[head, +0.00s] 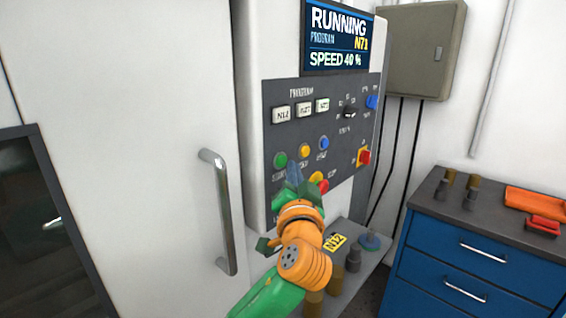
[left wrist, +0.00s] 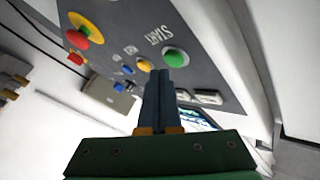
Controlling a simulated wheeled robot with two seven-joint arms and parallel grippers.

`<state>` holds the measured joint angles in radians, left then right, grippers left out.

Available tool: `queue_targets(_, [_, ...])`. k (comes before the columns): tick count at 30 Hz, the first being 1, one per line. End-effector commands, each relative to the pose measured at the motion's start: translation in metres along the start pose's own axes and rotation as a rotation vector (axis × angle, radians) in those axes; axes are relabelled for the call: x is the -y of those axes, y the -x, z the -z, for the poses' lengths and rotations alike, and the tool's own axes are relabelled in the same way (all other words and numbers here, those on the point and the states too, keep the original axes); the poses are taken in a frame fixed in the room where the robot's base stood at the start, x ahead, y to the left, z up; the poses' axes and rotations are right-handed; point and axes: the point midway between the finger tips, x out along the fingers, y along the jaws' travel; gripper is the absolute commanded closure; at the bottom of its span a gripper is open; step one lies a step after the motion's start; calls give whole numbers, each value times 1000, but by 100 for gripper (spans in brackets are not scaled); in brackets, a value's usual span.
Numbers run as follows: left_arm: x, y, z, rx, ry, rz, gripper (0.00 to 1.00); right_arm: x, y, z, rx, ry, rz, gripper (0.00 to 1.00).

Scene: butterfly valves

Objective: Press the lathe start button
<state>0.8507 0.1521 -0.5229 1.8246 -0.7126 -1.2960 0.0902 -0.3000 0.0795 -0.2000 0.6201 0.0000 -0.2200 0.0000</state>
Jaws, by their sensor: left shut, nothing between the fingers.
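The green start button (head: 280,160) is on the dark control panel (head: 345,165) of the white lathe cabinet. In the left wrist view the green button (left wrist: 175,57) has the label START beside it. My left gripper (head: 293,173) is shut and empty, in front of the panel just below and right of the green button. In the left wrist view the shut fingertips (left wrist: 163,76) overlap the lower left edge of the button; I cannot tell whether they touch it. The display (head: 338,38) reads RUNNING, PROGRAM N71, SPEED 40 %. My right gripper is not in view.
Yellow (head: 305,151) and blue (head: 323,143) buttons sit right of the green one. A red emergency stop (head: 322,186) lies below, partly hidden by my gripper. A metal door handle (head: 222,210) is at left. A blue drawer cabinet (head: 470,262) stands right.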

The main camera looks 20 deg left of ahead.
Motion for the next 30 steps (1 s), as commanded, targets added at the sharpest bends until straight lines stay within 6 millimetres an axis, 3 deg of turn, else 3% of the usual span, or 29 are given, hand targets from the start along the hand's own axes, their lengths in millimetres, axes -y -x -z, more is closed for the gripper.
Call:
queue_targets(7, [-2,2,2,-1,1,-1,100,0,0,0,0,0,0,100])
queue_targets(21, [-24,33,24,-1,1,-1,100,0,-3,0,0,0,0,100])
queue_targets(30, [-25,35,26,0,1,0,100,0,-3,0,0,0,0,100])
